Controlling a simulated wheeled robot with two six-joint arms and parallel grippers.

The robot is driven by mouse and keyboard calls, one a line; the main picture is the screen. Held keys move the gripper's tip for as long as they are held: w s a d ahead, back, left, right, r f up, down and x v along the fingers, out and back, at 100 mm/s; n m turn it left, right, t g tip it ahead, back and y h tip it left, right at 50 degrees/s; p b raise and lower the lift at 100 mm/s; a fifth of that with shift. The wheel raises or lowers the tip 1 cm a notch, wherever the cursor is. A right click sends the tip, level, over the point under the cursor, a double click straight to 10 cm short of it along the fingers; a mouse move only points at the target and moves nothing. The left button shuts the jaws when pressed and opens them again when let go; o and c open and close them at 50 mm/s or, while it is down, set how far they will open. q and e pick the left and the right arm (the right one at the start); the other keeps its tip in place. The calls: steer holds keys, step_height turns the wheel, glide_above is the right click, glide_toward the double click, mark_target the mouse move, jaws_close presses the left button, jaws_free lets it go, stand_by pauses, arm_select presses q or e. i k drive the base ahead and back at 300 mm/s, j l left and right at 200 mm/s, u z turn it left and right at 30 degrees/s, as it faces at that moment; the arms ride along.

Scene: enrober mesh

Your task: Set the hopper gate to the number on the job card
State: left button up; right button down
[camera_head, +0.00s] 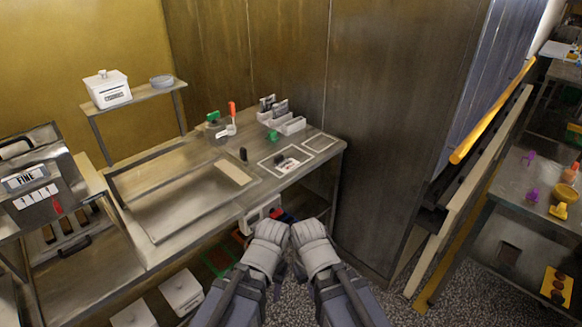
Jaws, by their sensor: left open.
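A grey machine at the left edge carries a sign reading "FINE" (25,178). Below the sign is a white marked scale (36,196) with a red pointer (57,207) near its right end; its numbers are too small to read. This looks like the hopper gate's setting. A framed panel with a small card (288,168) lies on the steel bench; I cannot tell whether it is the job card. My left gripper (270,232) is open and empty in front of the bench, far from the scale. My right gripper (308,231) is close beside it, its jaws unclear.
The steel bench (185,237) has a shallow framed tray area and, behind, a green-and-red handled item (226,122) and white bins (292,124). A white tub (107,88) stands on a small shelf. A tall brown cabinet (385,130) closes the right side. Speckled floor is open below right.

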mark_target(56, 202)
steer(key=u, duration=1.75)
